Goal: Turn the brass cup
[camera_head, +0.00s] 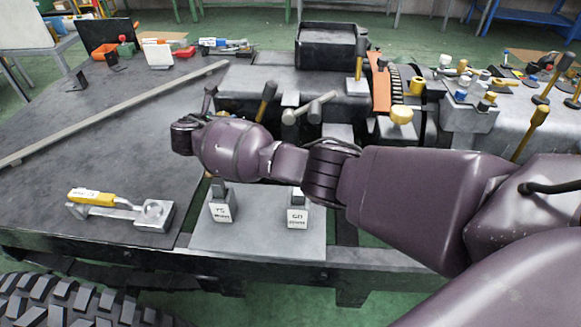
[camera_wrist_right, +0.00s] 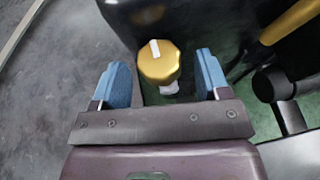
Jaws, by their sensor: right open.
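The brass cup (camera_wrist_right: 159,64) is a gold, faceted cap with a white bar mark on top, on a short pale stem, in the right wrist view. My right gripper (camera_wrist_right: 161,78) is open, with one blue finger on each side of the cup and a visible gap to each. It does not hold the cup. In the head view my right arm reaches left across the chassis, and its fingers cannot be made out there. The arm largely hides the area around the cup. My left gripper is not in view.
A dark rounded body (camera_wrist_right: 195,25) stands behind the cup in the wrist view. The left deck is largely clear, crossed by a bar (camera_head: 120,111).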

